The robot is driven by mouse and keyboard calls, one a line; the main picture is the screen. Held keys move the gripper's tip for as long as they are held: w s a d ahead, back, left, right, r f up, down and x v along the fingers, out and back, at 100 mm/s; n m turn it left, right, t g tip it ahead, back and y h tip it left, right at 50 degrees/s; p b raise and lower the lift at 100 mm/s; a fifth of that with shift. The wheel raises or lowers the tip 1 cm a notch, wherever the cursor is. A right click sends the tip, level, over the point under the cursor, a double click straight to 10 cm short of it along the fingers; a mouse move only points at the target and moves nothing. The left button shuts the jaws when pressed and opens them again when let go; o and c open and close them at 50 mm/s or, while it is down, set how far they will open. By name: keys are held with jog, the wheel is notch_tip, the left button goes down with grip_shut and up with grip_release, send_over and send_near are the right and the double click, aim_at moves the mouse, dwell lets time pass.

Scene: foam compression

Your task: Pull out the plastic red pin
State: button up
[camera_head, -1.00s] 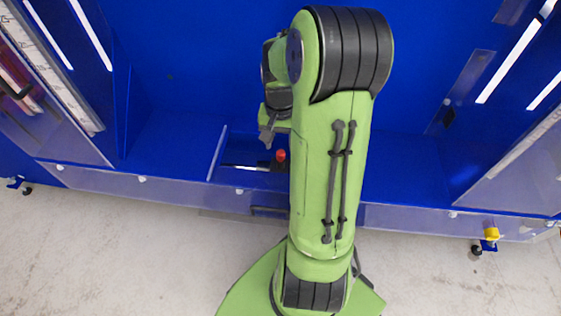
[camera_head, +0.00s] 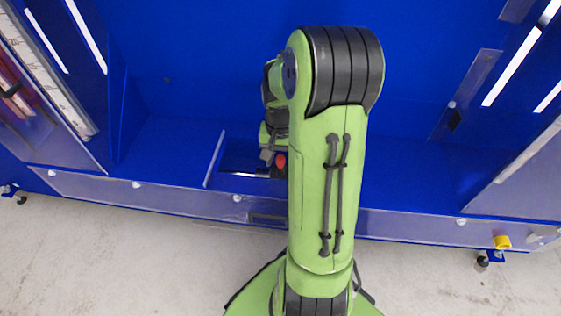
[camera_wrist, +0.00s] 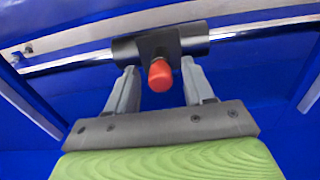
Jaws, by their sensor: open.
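The red pin (camera_wrist: 160,76) sticks out of a black clamp block (camera_wrist: 159,44) on a metal rod. In the wrist view my gripper (camera_wrist: 158,82) is open, with one grey finger on each side of the pin. Clear gaps show between the pin and both fingers; whether the fingertips touch the black block cannot be told. In the head view the red pin (camera_head: 281,160) is small, beside my green arm, and my gripper (camera_head: 268,154) is right at it, partly hidden by the arm.
The metal rod (camera_wrist: 80,60) runs across a recess in the blue cabinet (camera_head: 400,170). A raised wall (camera_head: 214,160) borders the recess on the left. A clear strip (camera_head: 110,188) runs along the cabinet's front edge. A yellow part (camera_head: 502,242) is at the lower right.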

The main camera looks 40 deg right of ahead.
aim_at(280, 157)
dwell(0.7)
grip_shut()
jog(key=shift+r+p, duration=2.85)
jog(key=shift+r, duration=0.2)
